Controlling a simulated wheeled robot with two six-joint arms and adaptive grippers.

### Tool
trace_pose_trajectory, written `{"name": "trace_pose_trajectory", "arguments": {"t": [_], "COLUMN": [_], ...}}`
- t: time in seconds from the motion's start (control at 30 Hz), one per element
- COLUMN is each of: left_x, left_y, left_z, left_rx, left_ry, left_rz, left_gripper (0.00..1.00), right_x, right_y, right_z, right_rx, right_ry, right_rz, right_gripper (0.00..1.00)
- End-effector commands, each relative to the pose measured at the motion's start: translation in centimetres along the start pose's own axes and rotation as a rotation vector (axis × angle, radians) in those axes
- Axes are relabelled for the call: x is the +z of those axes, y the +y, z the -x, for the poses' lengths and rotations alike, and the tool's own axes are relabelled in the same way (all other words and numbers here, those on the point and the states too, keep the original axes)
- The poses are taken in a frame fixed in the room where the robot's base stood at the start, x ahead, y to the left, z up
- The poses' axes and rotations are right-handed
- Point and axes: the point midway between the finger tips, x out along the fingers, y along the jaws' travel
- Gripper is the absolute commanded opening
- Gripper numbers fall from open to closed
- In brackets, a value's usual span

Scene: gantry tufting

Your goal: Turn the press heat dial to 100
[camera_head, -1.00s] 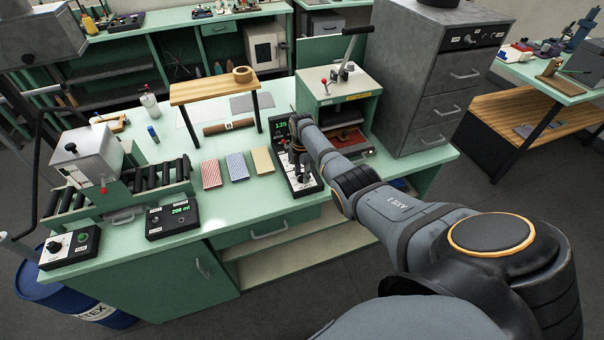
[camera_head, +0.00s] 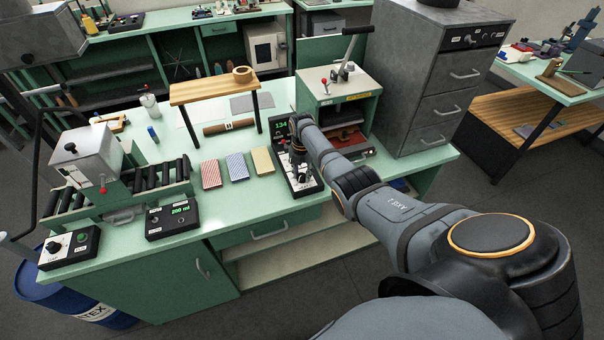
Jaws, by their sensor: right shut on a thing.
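The press (camera_head: 338,97) is a pale green box with a lever on top and an open front, at the right of the green bench. A black control panel (camera_head: 306,189) with knobs lies on the bench at its left front. My right gripper (camera_head: 299,170) points down at this panel, shut on a dial there. The dial itself is hidden by the gripper, and its setting cannot be read. A small green display (camera_head: 280,124) shows at the panel's back, too small to read. My left gripper is not in view.
Three card stacks (camera_head: 237,166) lie left of the panel. A wooden shelf (camera_head: 213,88) stands behind them. A second control box (camera_head: 172,218) reading about 200 ml and a roller unit (camera_head: 157,181) stand at the left. A grey drawer cabinet (camera_head: 432,85) stands right of the press.

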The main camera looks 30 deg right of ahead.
Motion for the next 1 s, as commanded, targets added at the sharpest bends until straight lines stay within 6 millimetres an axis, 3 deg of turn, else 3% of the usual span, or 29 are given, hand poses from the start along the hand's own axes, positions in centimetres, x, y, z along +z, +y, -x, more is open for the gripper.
{"name": "trace_pose_trajectory", "arguments": {"t": [0.27, 0.3, 0.43, 0.77, 0.87, 1.0], "left_x": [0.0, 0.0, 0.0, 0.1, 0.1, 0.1], "left_y": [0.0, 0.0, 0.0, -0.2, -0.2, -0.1], "left_z": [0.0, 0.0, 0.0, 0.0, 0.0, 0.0], "left_rx": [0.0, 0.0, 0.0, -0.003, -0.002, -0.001], "left_ry": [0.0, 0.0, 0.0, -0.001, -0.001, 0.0], "left_rz": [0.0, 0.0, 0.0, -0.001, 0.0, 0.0], "left_gripper": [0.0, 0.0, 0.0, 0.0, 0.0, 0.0], "right_x": [0.0, 0.0, 0.0, 0.0, 0.1, 0.1], "right_y": [0.0, 0.0, 0.0, 0.0, 0.0, 0.1], "right_z": [0.0, 0.0, 0.0, 0.1, 1.1, 4.1], "right_rx": [0.001, 0.001, 0.001, 0.001, 0.001, 0.004], "right_ry": [-0.001, -0.001, -0.001, -0.001, -0.002, -0.005], "right_rz": [0.003, 0.003, 0.002, 0.001, 0.001, 0.002], "right_gripper": [0.01, 0.37, 0.54, 0.56, 0.56, 0.56]}}
